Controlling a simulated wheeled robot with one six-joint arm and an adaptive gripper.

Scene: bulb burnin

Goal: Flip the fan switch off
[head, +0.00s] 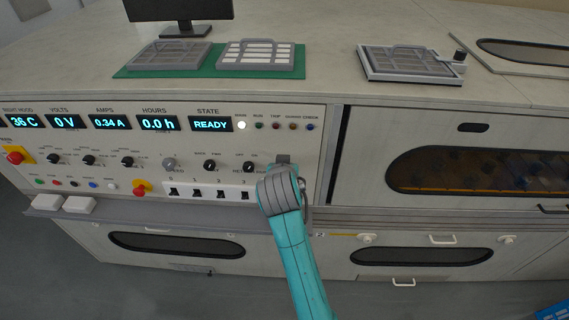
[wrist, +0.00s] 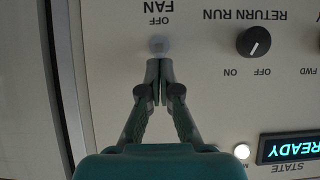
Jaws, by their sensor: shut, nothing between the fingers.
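The fan switch (wrist: 159,43) is a small pale grey lever on the cream panel. It shows in the wrist view, which sees the panel upside down, beside the printed words FAN and OFF. My gripper (wrist: 160,66) is shut and empty, with its fingertips right at the lever's end. I cannot tell whether they touch it. The lever's exact tilt is hard to read from this angle. In the head view my teal arm covers the fan switch at the right end of the control panel (head: 262,143).
The RETURN RUN knob (wrist: 254,42) is beside the switch. Several black rocker switches, including one (head: 245,195), stand left of my arm. A red emergency button (head: 140,188) is farther left. The STATE display (head: 211,124) reads READY. Trays, including one (head: 410,62), lie on the bench top.

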